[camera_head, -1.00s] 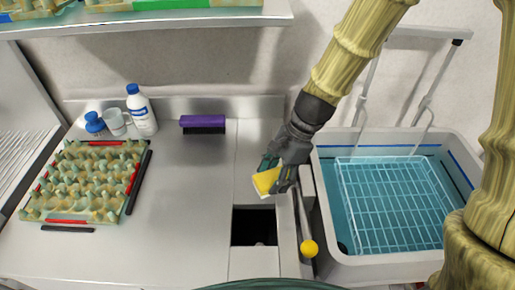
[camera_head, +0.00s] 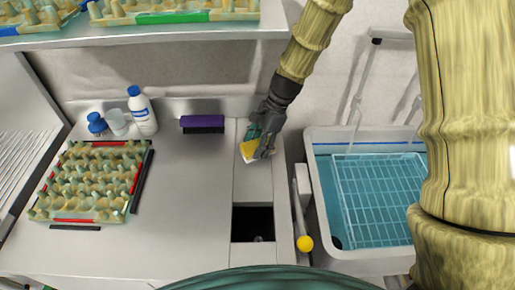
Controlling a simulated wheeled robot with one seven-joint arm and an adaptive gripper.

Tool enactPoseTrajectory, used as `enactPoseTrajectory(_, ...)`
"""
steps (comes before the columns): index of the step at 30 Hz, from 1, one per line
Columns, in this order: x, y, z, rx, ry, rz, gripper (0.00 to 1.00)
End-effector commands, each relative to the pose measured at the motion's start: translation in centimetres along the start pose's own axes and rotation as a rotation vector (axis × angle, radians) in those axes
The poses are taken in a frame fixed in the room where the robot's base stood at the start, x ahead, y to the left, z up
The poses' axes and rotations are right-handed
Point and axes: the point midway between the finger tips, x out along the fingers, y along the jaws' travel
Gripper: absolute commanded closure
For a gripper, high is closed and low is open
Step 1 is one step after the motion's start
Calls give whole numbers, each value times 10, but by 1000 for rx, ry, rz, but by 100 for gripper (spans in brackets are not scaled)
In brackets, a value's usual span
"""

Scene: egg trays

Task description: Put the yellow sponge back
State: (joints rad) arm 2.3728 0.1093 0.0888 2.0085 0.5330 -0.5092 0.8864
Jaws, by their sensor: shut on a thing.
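The yellow sponge (camera_head: 249,150) has a yellow face and a white side. My gripper (camera_head: 258,145) is shut on it, over the narrow metal strip of counter (camera_head: 252,183) behind the square dark opening. The fingers partly cover the sponge's right side. I cannot tell whether the sponge touches the counter.
A purple brush (camera_head: 202,122) lies left of my gripper. A green egg tray (camera_head: 88,208), a white bottle (camera_head: 142,110), a cup (camera_head: 116,121) and a blue-capped bottle (camera_head: 96,123) stand farther left. A dark opening (camera_head: 252,223) and yellow-ended rod (camera_head: 304,243) are in front; a blue-lined basin (camera_head: 318,165) stands right.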

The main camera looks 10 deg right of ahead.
Motion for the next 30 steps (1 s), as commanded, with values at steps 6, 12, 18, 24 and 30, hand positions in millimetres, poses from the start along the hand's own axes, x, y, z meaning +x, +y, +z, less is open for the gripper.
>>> enactPoseTrajectory(6, 17, 1, -7, 2, -1, 1, 68)
enactPoseTrajectory(12, 27, 0, -12, 1, 0, -1, 68)
enactPoseTrajectory(18, 27, 0, -12, 1, 0, -1, 68)
enactPoseTrajectory(24, 29, 0, -12, 0, 0, -1, 34)
enactPoseTrajectory(30, 29, 0, -12, 0, 0, -1, 24)
